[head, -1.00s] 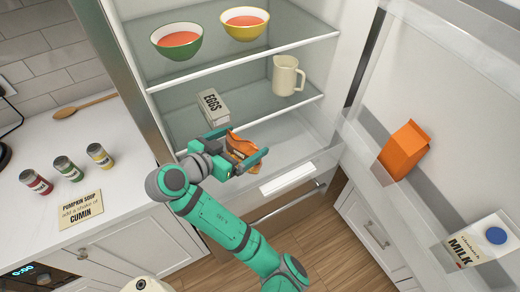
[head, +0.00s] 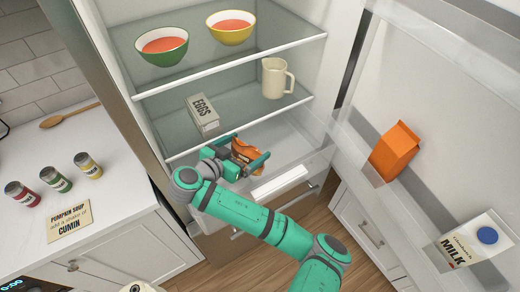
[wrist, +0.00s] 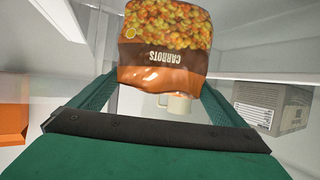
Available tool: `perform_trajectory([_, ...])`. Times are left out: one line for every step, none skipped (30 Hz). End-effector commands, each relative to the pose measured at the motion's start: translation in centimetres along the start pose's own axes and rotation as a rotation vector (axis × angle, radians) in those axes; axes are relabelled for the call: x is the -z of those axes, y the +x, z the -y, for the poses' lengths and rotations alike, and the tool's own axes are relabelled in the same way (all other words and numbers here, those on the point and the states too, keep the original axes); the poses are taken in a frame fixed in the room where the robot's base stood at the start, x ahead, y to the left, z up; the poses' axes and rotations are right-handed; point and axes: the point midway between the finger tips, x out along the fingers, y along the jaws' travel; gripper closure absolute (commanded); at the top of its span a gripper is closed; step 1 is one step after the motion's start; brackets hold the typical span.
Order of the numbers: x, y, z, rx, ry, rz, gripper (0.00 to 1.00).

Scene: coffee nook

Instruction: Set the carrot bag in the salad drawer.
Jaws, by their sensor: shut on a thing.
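The carrot bag (wrist: 165,45) is orange and brown, with its printed label upside down in the wrist view. My gripper (head: 243,160) is shut on the carrot bag, which shows as an orange-brown shape (head: 245,151) between the fingers in the head view. The salad drawer (head: 281,182) is the clear bin at the bottom of the open fridge, with a white label strip on its front. My gripper and the bag are over the drawer's opening, below the lowest shelf's front edge. I cannot tell whether the bag touches the drawer's floor.
An egg box (head: 203,114) and a cream jug (head: 276,79) stand on the shelf above. A green bowl (head: 161,47) and a yellow bowl (head: 230,29) are on the top shelf. The open door holds an orange carton (head: 395,152) and a milk carton (head: 475,240).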

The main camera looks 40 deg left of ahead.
Motion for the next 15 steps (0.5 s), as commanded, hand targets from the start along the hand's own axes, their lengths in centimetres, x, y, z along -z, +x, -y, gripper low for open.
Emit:
perform_trajectory([0.2,0.2,0.2,0.005,-0.004,-0.006,0.51])
perform_trajectory([0.2,0.4,0.3,0.006,-0.004,-0.006,0.51])
perform_trajectory([0.1,0.6,0.3,0.007,-0.005,-0.006,0.51])
perform_trajectory([0.1,0.8,0.4,0.007,-0.004,-0.006,0.51])
perform_trajectory([0.1,1.0,0.4,0.007,-0.005,-0.006,0.51])
perform_trajectory([0.1,1.2,0.4,0.006,-0.004,-0.006,0.51])
perform_trajectory([0.1,1.4,0.4,0.005,-0.005,-0.005,0.51])
perform_trajectory([0.1,1.6,0.4,0.004,-0.005,-0.006,0.51])
perform_trajectory([0.2,1.8,0.3,0.001,-0.004,-0.006,0.51])
perform_trajectory([0.2,2.1,0.2,-0.002,-0.005,-0.007,0.51])
perform_trajectory([0.1,2.9,0.3,-0.005,-0.005,-0.005,0.51])
perform_trajectory([0.1,3.9,0.4,-0.006,-0.004,-0.006,0.51])
perform_trajectory([0.1,4.7,0.4,-0.009,-0.003,-0.005,0.51])
perform_trajectory([-0.3,5.3,0.5,-0.007,-0.003,-0.004,0.51])
perform_trajectory([-0.8,6.1,0.5,-0.009,-0.005,-0.003,0.51])
